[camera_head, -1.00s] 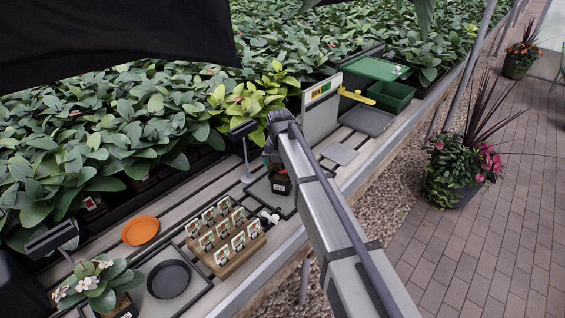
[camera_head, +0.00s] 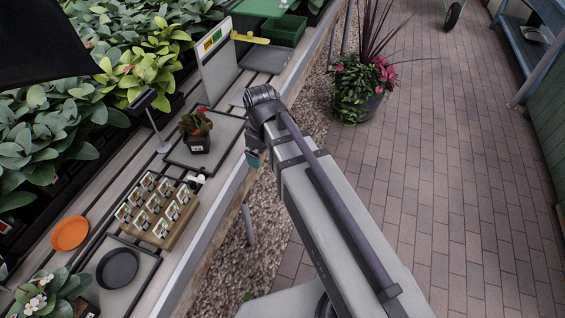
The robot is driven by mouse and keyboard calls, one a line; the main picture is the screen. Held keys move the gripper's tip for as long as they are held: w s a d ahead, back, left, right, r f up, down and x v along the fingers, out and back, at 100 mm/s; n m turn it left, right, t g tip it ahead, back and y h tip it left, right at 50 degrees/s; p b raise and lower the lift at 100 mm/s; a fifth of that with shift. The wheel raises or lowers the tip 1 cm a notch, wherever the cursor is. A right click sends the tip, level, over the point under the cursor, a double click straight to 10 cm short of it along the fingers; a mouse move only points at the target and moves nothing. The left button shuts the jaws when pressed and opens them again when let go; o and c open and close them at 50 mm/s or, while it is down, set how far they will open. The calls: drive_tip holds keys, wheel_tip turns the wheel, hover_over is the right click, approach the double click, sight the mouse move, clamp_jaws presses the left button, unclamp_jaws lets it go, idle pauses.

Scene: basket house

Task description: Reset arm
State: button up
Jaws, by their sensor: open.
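My arm reaches up from the bottom right, and my gripper (camera_head: 253,158) hangs at its far end, beside the front edge of the bench (camera_head: 213,215). The jaws are small and partly hidden behind the wrist. They look open and empty, apart from the things on the bench. A small potted plant (camera_head: 197,131) in a black pot stands upright on a dark tray (camera_head: 224,128), to the left of my gripper.
A wooden block with seed packets (camera_head: 158,212), an orange dish (camera_head: 70,233) and a black dish (camera_head: 117,268) sit on the bench. A grey panel (camera_head: 217,62) and green crates (camera_head: 285,29) stand farther back. A flower planter (camera_head: 358,85) stands on the open brick path (camera_head: 430,160).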

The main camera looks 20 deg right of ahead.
drive_tip(key=s+d+m, duration=0.3)
drive_tip(key=s+m, duration=0.4)
drive_tip(key=m, duration=0.1)
drive_tip(key=shift+s+d, duration=0.15)
drive_tip(key=shift+s, duration=0.1)
drive_tip(key=shift+c, duration=0.2)
idle(0.4)
